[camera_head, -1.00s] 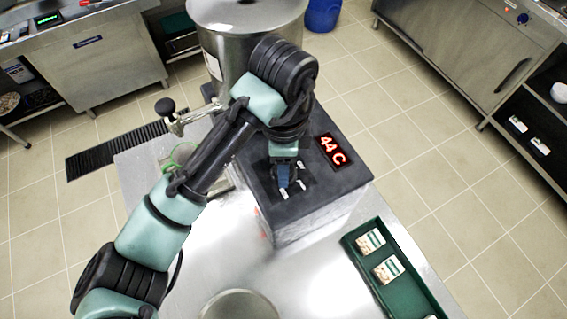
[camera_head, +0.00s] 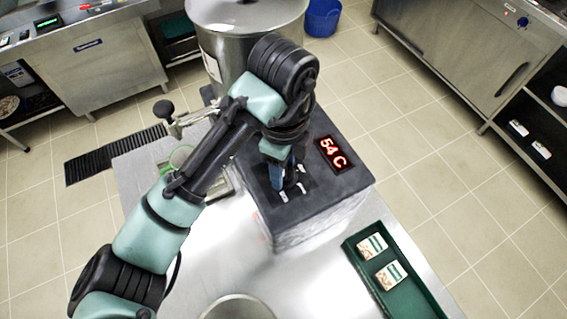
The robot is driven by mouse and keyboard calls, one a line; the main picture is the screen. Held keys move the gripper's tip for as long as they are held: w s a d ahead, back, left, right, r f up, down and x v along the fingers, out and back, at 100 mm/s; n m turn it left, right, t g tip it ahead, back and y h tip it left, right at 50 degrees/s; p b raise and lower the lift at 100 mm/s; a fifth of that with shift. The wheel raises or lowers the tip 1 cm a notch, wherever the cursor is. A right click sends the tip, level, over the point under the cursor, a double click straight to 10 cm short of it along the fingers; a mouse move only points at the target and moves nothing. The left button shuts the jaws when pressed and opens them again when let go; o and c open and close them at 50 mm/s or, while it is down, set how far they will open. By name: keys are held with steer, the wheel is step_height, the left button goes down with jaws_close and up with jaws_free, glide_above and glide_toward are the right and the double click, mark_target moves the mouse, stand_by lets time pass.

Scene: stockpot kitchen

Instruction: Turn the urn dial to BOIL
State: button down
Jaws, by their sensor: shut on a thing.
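The urn is a large steel vessel (camera_head: 240,40) on a dark box-shaped base (camera_head: 325,195). A red lit display (camera_head: 334,154) on the base's top reads 54 C. A black dial panel with several small white marks lies to the left of the display. My gripper (camera_head: 279,180) points down over this panel and is shut on the dial. The dial itself is mostly hidden by the fingers and wrist. The lettering by the marks is too small to read, so I cannot tell which mark the dial points at.
The base stands on a steel counter (camera_head: 318,285). A green tray (camera_head: 405,283) with two labelled packets (camera_head: 372,247) lies at the right. A round pot rim (camera_head: 238,308) shows at the front edge. A tap (camera_head: 178,122) and green-rimmed object stand behind my arm.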

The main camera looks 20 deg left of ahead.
steer(key=shift+r, duration=0.1)
steer(key=shift+c, duration=1.4)
jaws_free()
step_height(320, 180, up, 13)
steer(key=p, duration=0.1)
